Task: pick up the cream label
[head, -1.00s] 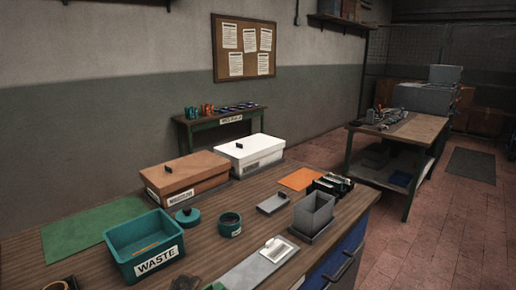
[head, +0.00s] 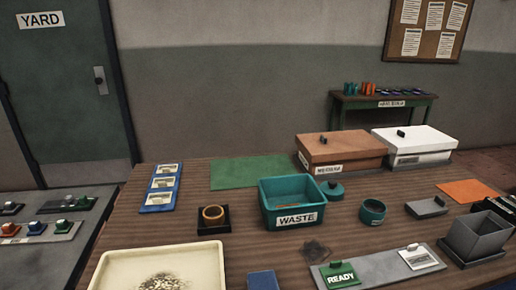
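A pale, white-to-cream label (head: 420,258) with dark print and a small knob at its top lies on the right part of a grey strip (head: 378,270) at the front right of the bench. A green READY label (head: 338,274) is on the same strip to its left. Several pale printed cards also sit in a blue holder (head: 155,208) at the left of the bench. I cannot tell for certain which of these is the cream label. Neither of my grippers shows in the head view.
A cream tray (head: 205,258) is at front left. Brown (head: 340,150) and white (head: 415,143) lidded boxes stand behind. The green mat (head: 262,172) is bare.

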